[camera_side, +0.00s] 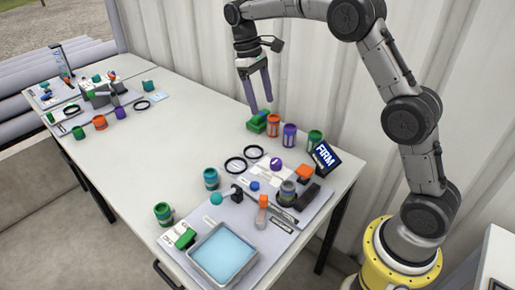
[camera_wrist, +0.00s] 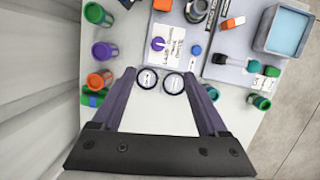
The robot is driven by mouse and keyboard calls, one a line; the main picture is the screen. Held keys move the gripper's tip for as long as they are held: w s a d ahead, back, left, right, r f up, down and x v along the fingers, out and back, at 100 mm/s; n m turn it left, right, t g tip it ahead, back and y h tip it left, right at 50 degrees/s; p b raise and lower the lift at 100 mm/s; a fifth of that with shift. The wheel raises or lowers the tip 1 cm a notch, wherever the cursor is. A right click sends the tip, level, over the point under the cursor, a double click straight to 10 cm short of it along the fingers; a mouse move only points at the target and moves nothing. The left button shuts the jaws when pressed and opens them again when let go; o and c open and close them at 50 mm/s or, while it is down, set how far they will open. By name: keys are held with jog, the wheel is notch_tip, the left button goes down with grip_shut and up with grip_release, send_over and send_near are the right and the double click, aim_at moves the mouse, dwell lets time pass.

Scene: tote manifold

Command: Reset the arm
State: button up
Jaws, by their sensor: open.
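My gripper (camera_side: 261,92) hangs above the white table (camera_side: 185,120), near its back edge, with fingers pointing down. It is open and empty, and its two long fingers stand wide apart in the wrist view (camera_wrist: 160,98). In the side view a green block (camera_side: 257,122) lies on the table close below the fingertips; I cannot tell the exact gap. In the wrist view two black rings (camera_wrist: 160,82) show between the fingers, on the table.
An orange can (camera_side: 273,126), a purple can (camera_side: 289,136) and a green can (camera_side: 315,140) stand beside the green block. A grey board with a blue-filled tray (camera_side: 198,258) and several parts lies at the front right. Another cluttered board lies far left. The table's middle is clear.

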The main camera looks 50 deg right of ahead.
jog(key=s+a+r+t, duration=0.2)
jog(key=s+r+t, duration=0.1)
jog(key=s+r, duration=0.5)
jog(key=s+a+r+t, duration=0.2)
jog(key=s+r, duration=0.3)
jog(key=s, duration=0.5)
jog(key=s+a+f+m+t, duration=0.1)
jog(key=s+f+t, duration=0.2)
jog(key=s+f, duration=0.5)
jog(key=s, duration=0.3)
jog(key=shift+s+a+f+t+y, duration=0.3)
jog(key=shift+s+f, duration=0.05)
